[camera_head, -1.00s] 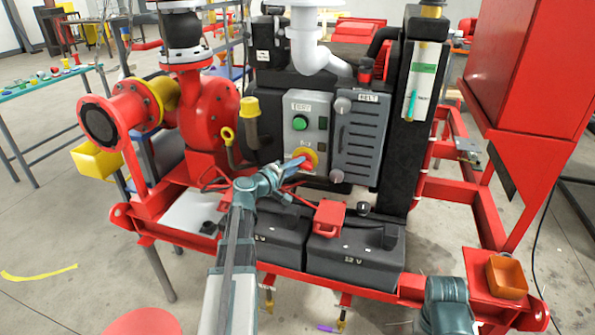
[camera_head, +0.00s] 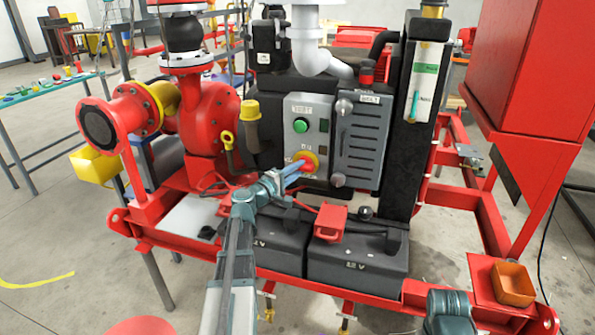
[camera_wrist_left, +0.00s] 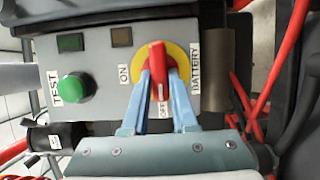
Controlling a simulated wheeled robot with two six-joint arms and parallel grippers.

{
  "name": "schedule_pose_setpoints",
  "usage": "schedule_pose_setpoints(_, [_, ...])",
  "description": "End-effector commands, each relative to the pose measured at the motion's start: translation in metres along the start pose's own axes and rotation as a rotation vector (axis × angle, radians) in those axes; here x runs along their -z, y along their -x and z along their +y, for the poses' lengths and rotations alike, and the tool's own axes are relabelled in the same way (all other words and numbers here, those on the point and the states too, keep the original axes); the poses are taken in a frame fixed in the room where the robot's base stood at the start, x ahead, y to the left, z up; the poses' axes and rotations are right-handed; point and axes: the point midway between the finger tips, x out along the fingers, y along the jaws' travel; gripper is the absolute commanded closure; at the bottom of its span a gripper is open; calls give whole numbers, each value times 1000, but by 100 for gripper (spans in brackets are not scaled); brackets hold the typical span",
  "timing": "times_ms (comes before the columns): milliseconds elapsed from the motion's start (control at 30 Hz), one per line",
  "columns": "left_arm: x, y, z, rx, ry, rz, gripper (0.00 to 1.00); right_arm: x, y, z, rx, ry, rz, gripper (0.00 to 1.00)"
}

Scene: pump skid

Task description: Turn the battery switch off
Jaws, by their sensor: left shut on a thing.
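The battery switch (camera_head: 310,162) is a red handle on a yellow round plate, low on the grey control panel. It also shows in the left wrist view (camera_wrist_left: 157,62), with ON to its left, OFF below it and BATTERY to its right. The handle stands upright in that picture, its lower end towards the OFF label. My left gripper (camera_head: 300,170) has its blue fingers on both sides of the handle and is shut on it; the fingers also show in the left wrist view (camera_wrist_left: 158,90). They hide part of the handle.
A green TEST button (camera_head: 301,126) sits above the switch on the panel, and a grey slatted cover (camera_head: 362,143) is to the right. Black batteries (camera_head: 355,262) and a red terminal cover (camera_head: 330,222) lie below. A red pump (camera_head: 215,120) stands to the left.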

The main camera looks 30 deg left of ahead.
Motion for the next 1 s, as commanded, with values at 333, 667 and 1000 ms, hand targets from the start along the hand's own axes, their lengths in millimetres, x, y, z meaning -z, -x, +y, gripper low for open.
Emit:
schedule_pose_setpoints(333, [-1,1,-1,1,-1,-1,44,0,0,0,0,0,0,50])
schedule_pose_setpoints(667, [0,4,0,0,0,1,44,0,0,0,0,0,0,50])
schedule_pose_setpoints(1000, [-2,67,0,1,0,4,44,0,-1,0,0,0,0,50])
